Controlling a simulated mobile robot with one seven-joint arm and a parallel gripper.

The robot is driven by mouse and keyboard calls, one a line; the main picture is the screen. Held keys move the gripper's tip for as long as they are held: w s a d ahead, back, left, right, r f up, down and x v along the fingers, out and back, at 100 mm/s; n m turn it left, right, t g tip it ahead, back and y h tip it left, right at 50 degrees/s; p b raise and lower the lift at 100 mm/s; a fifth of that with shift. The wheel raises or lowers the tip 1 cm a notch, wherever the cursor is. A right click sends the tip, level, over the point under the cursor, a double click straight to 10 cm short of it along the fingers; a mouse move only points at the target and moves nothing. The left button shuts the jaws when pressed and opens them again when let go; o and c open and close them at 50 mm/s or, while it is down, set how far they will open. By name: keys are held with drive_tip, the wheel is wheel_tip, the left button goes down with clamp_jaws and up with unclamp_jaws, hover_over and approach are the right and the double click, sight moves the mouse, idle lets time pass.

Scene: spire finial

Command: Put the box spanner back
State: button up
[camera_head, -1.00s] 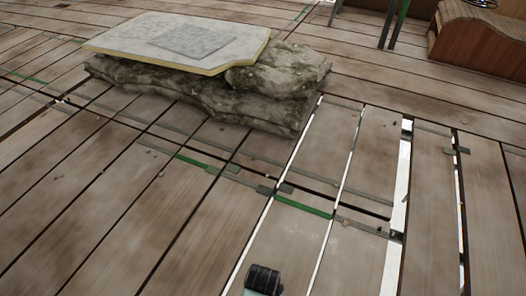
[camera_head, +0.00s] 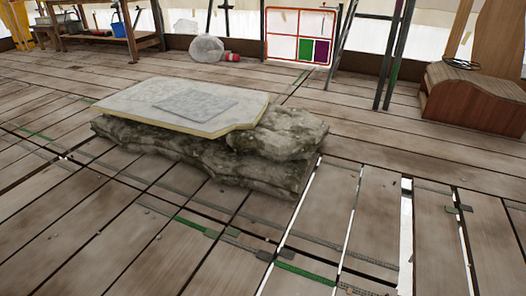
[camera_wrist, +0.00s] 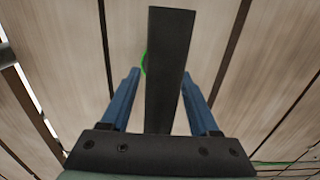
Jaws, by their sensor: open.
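I cannot make out the box spanner in either view. My gripper (camera_wrist: 161,75) shows in the wrist view with its two blue fingers apart, above the plank floor. A flat dark bar (camera_wrist: 168,60) shows between the fingers; I cannot tell whether it is part of my gripper. My gripper is not in the head view.
A stone block (camera_head: 215,162) with a pale slab (camera_head: 135,100) on it stands mid-floor. The plank floor (camera_head: 95,225) has open gaps at right. At the back are a wooden bench (camera_head: 90,42), a colored panel frame (camera_head: 283,22) and a brown wooden unit (camera_head: 470,105).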

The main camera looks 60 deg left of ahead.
wheel_tip(320, 180, up, 11)
drive_tip(key=p, duration=0.7)
drive_tip(key=shift+r, duration=0.15)
